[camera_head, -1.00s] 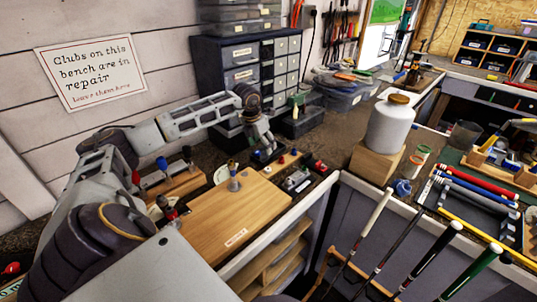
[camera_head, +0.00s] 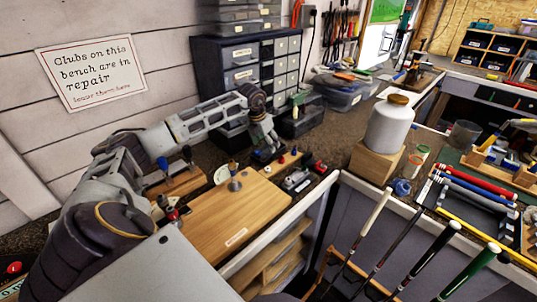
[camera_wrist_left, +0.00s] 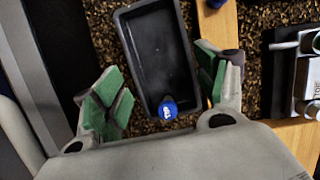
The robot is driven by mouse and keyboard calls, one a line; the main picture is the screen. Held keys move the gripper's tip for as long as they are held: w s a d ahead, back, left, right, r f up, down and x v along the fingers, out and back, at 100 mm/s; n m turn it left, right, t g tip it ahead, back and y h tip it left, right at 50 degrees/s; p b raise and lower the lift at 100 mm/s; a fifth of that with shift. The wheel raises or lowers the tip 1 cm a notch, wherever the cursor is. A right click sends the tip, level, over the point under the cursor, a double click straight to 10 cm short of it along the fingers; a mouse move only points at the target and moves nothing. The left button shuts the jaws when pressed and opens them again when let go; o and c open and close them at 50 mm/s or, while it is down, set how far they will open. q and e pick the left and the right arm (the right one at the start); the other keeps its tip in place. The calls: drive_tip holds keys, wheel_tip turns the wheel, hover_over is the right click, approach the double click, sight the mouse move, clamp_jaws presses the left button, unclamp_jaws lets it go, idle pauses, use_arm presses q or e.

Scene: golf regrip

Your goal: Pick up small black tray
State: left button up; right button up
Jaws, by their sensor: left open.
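The small black tray (camera_wrist_left: 162,62) shows in the left wrist view, an oblong open-topped tray on the dark speckled bench. A round blue object (camera_wrist_left: 168,109) with a white mark is at its near end; I cannot tell whether it is inside or above the tray. My left gripper (camera_head: 265,152) points down over the bench behind the wooden board. In the left wrist view its green-padded fingers are open, one on each side of the tray, with gaps between. In the head view the gripper mostly hides the tray. My right gripper is not in view.
A wooden board (camera_head: 225,212) lies in front of the gripper. A wooden strip (camera_wrist_left: 226,50) with blue pieces and metal parts (camera_wrist_left: 305,80) lie close to its right. A drawer cabinet (camera_head: 240,72) stands behind. A white jug (camera_head: 390,128) sits on a wood block further right.

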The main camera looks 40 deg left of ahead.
sight(270, 154)
use_arm(q)
drive_tip(key=x, duration=0.3)
drive_tip(key=shift+f, duration=0.2)
drive_tip(key=shift+w+f, duration=0.15)
drive_tip(key=shift+f, duration=0.3)
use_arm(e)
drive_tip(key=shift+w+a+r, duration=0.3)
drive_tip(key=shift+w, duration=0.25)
use_arm(q)
drive_tip(key=shift+c, duration=0.5)
drive_tip(key=c, duration=0.6)
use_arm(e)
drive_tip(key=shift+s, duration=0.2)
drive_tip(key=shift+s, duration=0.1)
use_arm(q)
drive_tip(key=shift+r, duration=0.1)
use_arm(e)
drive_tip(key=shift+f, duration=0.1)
